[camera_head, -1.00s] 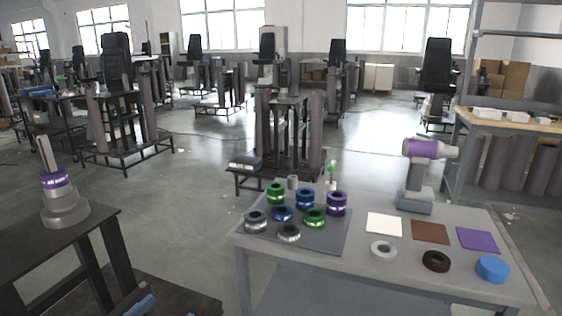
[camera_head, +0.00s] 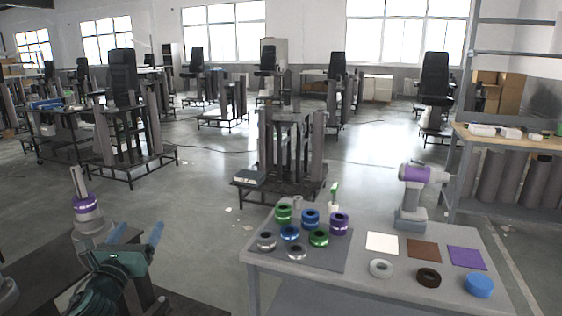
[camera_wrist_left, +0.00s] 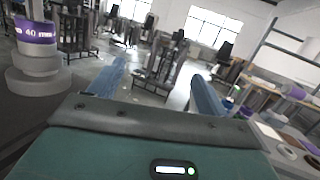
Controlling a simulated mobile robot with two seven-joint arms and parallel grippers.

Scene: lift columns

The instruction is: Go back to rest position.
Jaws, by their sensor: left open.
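My left gripper (camera_head: 139,238) shows at the lower left of the head view, in front of the dark table. Its two blue fingers are spread apart with nothing between them. They also show in the left wrist view (camera_wrist_left: 157,85), open and empty, pointing out over the room. My right gripper is not in view.
A grey stand with a purple band (camera_head: 88,215) is on the dark table (camera_head: 40,262), close left of my left gripper. The grey table (camera_head: 355,280) at right holds several coloured rings, flat squares (camera_head: 382,243), a blue round piece (camera_head: 479,285) and a purple-grey tool (camera_head: 412,195).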

